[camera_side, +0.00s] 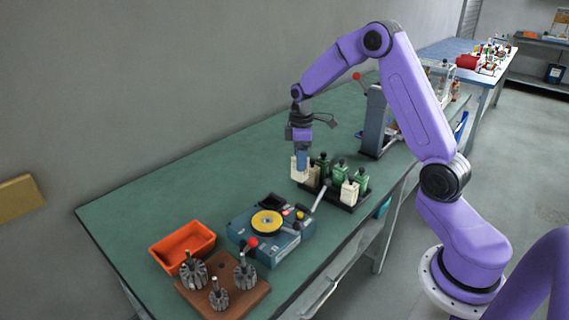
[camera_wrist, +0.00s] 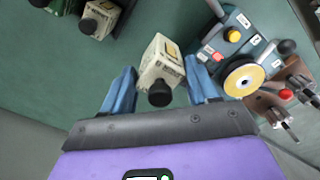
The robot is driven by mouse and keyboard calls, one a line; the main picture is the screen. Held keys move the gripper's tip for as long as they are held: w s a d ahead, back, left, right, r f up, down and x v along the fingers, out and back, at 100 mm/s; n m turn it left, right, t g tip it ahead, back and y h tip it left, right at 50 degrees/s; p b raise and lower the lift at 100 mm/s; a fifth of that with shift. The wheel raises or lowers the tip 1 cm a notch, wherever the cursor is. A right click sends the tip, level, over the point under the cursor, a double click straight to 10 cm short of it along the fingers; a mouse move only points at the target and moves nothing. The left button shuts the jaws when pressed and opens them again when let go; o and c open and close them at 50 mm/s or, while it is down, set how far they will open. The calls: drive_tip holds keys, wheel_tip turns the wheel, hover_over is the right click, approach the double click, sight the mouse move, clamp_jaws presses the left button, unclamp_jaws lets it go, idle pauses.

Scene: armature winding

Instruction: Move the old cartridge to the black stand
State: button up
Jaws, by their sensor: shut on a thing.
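My gripper (camera_side: 302,166) points down and its blue fingers are shut on a cream cartridge (camera_side: 297,172). In the wrist view the cartridge (camera_wrist: 162,62), with a black knob and a small yellow mark, sits between the fingers (camera_wrist: 160,88). A black stand (camera_side: 347,206) holds several green and cream cartridges to the right of my gripper. In the wrist view part of the stand (camera_wrist: 121,22) shows at top left, apart from the held cartridge. I cannot tell how high the held cartridge is above the table, and its lower end is partly hidden.
A blue winding machine (camera_side: 262,240) with a yellow disc and a lever stands in front. An orange bin (camera_side: 182,246) and a wooden board (camera_side: 238,297) with several armatures are at the near left. A grey upright press (camera_side: 374,122) stands behind the stand.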

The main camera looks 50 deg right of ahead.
drive_tip(key=s+d+f, duration=0.5)
drive_tip(key=d+f, duration=0.2)
drive_tip(key=d, duration=0.3)
drive_tip(key=shift+f, duration=1.25)
idle(0.5)
drive_tip(key=o, duration=1.2)
drive_tip(key=shift+r, duration=2.25)
